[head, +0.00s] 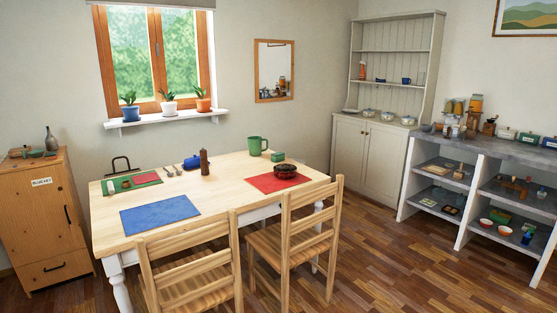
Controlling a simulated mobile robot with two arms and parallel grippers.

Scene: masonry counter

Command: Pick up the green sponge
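No gripper of mine shows in the head view. A small green block (278,157), which looks like a sponge, lies on the wooden table (225,180) near its far right corner, by the red placemat. Another green block-like thing (502,217) lies on the lower right shelf of the masonry counter, partly behind bowls. Both are too small to tell for sure which is the green sponge.
Two wooden chairs (190,268) stand at the table's near side. A green mug (255,146), a dark bowl (286,171) and a brown bottle (204,162) stand on the table. The grey masonry counter (480,148) is at right. Floor between is clear.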

